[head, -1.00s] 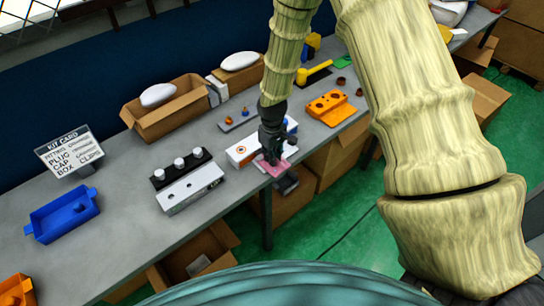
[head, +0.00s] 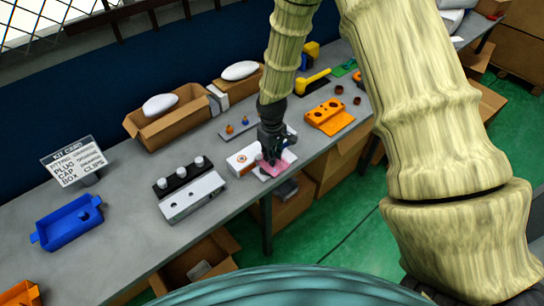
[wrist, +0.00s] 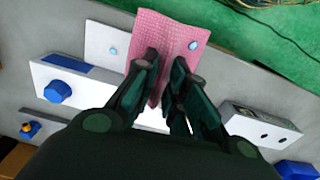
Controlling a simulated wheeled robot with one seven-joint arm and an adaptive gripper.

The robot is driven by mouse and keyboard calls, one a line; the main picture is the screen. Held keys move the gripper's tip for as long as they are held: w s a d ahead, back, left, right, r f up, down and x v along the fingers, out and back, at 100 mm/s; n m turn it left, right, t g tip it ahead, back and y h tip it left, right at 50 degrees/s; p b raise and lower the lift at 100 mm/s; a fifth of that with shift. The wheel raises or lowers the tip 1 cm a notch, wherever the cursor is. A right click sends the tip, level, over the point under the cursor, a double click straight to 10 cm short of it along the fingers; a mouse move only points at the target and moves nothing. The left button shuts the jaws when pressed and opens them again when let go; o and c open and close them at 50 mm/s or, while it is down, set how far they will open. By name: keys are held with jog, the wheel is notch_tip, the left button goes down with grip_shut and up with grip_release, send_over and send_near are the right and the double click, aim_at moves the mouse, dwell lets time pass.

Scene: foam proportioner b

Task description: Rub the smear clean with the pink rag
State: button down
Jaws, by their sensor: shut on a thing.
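My gripper (head: 276,160) is at the front edge of the bench, pointing down, with its fingers (wrist: 166,66) closed on the pink rag (wrist: 172,30). The rag also shows in the head view (head: 284,166), spread below and in front of the fingers. It lies over part of a pale flat plate (wrist: 105,35) near the bench edge. A small light-blue spot (wrist: 112,50) shows on the bare plate; another shows at the rag. I cannot tell whether either is the smear. The rag and fingers hide part of the plate.
A white box with a blue knob (wrist: 62,88) stands close beside the plate. A white block (head: 193,196) is left of the gripper; an orange block (head: 324,112) is right. A blue tray (head: 68,222) lies far left. Green floor drops beyond the bench edge.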

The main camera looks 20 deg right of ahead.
jog(key=shift+r, duration=0.4)
jog(key=shift+r, duration=0.1)
jog(key=shift+r+p, duration=1.2)
jog(key=shift+r, duration=0.25)
jog(key=shift+f, duration=0.15)
